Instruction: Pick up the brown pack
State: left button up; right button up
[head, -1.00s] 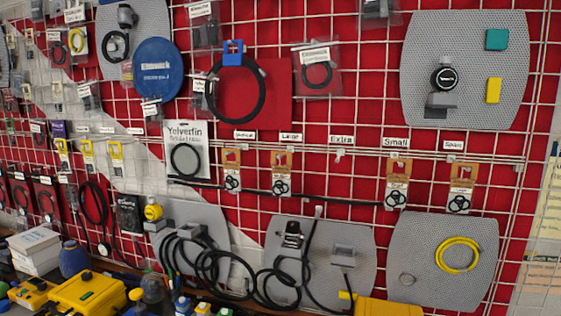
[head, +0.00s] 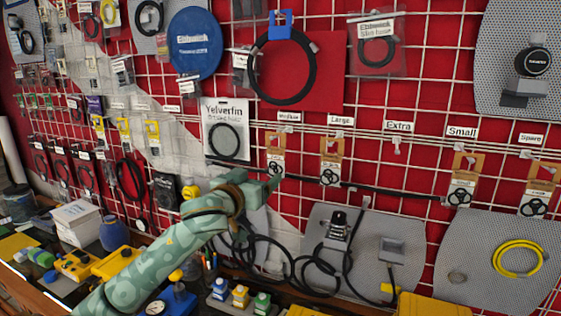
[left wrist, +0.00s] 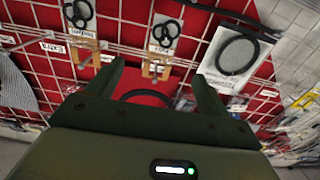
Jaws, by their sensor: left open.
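Several brown card packs with black rings hang in a row on the wire wall. The brown pack under the "Medium" label (head: 275,150) is the leftmost, then one under "Large" (head: 331,155); others hang under "Small" (head: 463,172) and "Spare" (head: 539,182). My left gripper (head: 272,184) is at the lower end of the Medium pack. In the left wrist view, upside down, the Medium pack (left wrist: 160,48) shows beyond and between the open fingers (left wrist: 160,85), with nothing gripped. The Large pack (left wrist: 84,34) is left of them. Contact cannot be told. My right gripper is out of view.
The white Yelverfin pack (head: 226,130) hangs just left of the Medium pack. A black rod (head: 390,191) runs along the wall below the packs. Grey panels with hoses (head: 345,240) hang below. A cluttered bench holds a yellow case (head: 113,262).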

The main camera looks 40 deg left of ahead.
aim_at(273, 159)
pick_arm(q)
jog(key=p+x, duration=0.1)
jog(key=x, duration=0.8)
jog(key=shift+a, duration=0.15)
jog(key=shift+w+a+r, duration=0.15)
jog(key=shift+w+a, duration=0.05)
jog(key=shift+w, duration=0.35)
jog(key=p+x, duration=0.1)
jog(key=x, duration=0.3)
jog(key=shift+a+r, duration=0.1)
jog(key=shift+w, duration=0.25)
jog(key=shift+s, duration=0.1)
jog(key=shift+c, duration=0.9)
jog(key=c, duration=0.9)
